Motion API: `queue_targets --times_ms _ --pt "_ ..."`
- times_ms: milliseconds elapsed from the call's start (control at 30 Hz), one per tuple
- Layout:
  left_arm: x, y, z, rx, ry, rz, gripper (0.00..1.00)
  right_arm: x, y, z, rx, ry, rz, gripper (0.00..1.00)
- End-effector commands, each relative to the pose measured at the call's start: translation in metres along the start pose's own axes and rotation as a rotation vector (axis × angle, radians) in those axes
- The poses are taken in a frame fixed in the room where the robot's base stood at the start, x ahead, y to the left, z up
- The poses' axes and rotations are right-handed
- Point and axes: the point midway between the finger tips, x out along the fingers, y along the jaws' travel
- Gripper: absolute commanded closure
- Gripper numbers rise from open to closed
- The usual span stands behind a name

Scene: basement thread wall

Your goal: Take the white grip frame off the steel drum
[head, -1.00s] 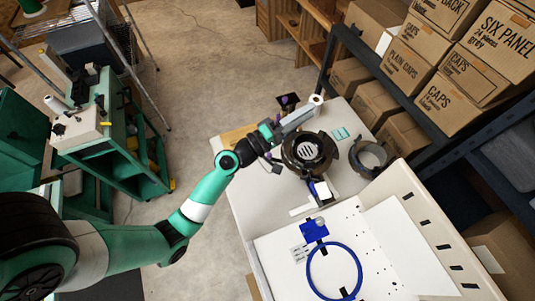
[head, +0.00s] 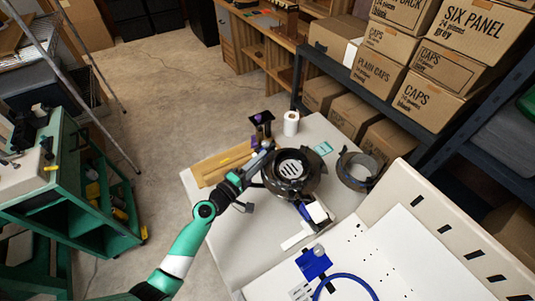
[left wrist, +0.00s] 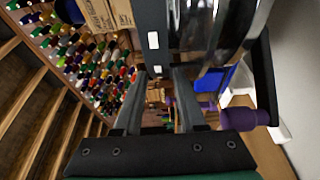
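The steel drum (head: 313,179) is a dark, shiny round body on the white table. A white slotted face (head: 292,167) shows in its middle; I cannot tell for sure whether this is the white grip frame. My left gripper (head: 267,153) is at the drum's upper left edge in the head view. In the left wrist view my left gripper (left wrist: 157,80) has its fingers apart, with a dark bar with white patches (left wrist: 153,38) beyond the tips. The drum's shiny side (left wrist: 222,25) shows at upper right there. My right gripper is in neither view.
A white roll (head: 291,123) and a dark stand with purple parts (head: 262,122) are behind the drum. An open grey ring (head: 356,172) is to its right. A blue-and-white clamp part (head: 316,212) is in front. A wooden board (head: 218,163) lies to the left.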

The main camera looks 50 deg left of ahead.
Motion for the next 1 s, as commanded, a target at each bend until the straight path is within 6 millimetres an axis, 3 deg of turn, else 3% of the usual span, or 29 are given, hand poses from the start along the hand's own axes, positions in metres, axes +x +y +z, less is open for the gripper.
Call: queue_targets --times_ms 100,233,600,667,833,1000 --pt "0.025 -0.001 0.0 0.001 -0.001 0.002 0.6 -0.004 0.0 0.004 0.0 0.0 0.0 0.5" --pt "0.043 -0.002 0.0 0.0 -0.001 0.001 0.6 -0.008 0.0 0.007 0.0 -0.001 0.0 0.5" --pt "0.053 0.0 0.0 0.0 0.0 0.0 0.6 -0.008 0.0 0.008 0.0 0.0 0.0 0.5" --pt "0.053 0.0 0.0 0.0 0.0 0.0 0.67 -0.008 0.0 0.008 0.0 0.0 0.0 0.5" --pt "0.053 0.0 0.0 0.0 0.0 0.0 0.98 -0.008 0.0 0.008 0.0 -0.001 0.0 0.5" --pt "0.053 0.0 0.0 0.0 0.0 0.0 1.0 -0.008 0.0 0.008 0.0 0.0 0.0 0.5"
